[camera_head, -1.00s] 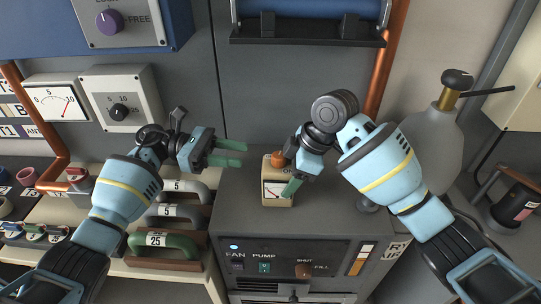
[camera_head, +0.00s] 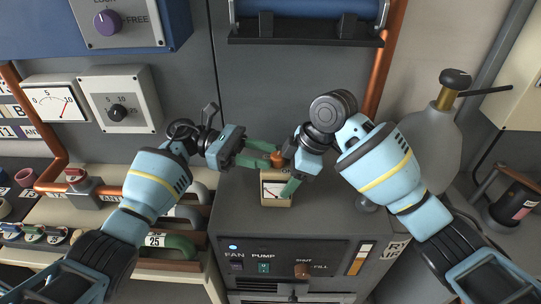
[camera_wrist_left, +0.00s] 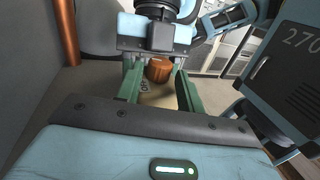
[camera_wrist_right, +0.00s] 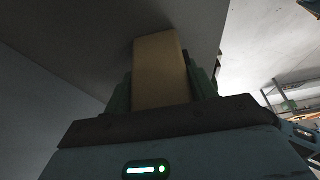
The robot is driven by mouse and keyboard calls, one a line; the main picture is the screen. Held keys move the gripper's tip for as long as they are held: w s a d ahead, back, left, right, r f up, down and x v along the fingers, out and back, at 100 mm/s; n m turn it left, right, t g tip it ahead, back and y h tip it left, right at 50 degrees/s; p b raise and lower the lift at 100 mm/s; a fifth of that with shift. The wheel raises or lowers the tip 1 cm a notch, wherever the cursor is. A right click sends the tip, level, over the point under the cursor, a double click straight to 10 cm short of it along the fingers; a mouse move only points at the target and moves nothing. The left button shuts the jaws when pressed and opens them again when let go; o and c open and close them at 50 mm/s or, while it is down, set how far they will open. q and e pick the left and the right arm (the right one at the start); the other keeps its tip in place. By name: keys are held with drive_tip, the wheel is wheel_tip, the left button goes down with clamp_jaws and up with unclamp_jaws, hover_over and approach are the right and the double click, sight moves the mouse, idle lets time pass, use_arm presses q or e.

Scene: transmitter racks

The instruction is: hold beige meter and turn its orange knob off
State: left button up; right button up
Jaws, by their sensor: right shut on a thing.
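The beige meter (camera_head: 277,202) stands on the grey cabinet, its dial facing the front. The orange knob (camera_head: 277,159) is on its top. My right gripper (camera_head: 287,188) is shut on the meter's body; the right wrist view shows the beige body (camera_wrist_right: 160,72) between its green fingers. My left gripper (camera_head: 263,155) is open, its green fingers reaching in from the left at the knob. In the left wrist view the knob (camera_wrist_left: 159,69) sits between the two spread fingers, with space beside it. Lettering beside the knob is partly hidden.
The grey cabinet (camera_head: 335,215) has pump and fill controls on its front. A grey bottle (camera_head: 432,150) with a black cap stands at the right. A copper pipe (camera_head: 388,60) runs behind. Handled blocks (camera_head: 165,250) stand at the left.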

sight(278, 159)
use_arm(q)
drive_tip(key=shift+x, duration=1.1)
drive_tip(key=c, duration=0.7)
drive_tip(key=shift+f+n+t, duration=0.1)
drive_tip(key=shift+n+t, duration=0.4)
drive_tip(key=shift+t, duration=0.3)
drive_tip(key=shift+s+a+n+t+h, duration=0.15)
drive_tip(key=shift+n+t, duration=0.4)
drive_tip(key=shift+t, duration=0.3)
drive_tip(key=shift+s+d+n+t+h, duration=0.15)
drive_tip(key=shift+n+t, duration=0.4)
drive_tip(key=shift+t, duration=0.3)
drive_tip(key=shift+w+a, duration=0.1)
drive_tip(key=o, duration=0.7)
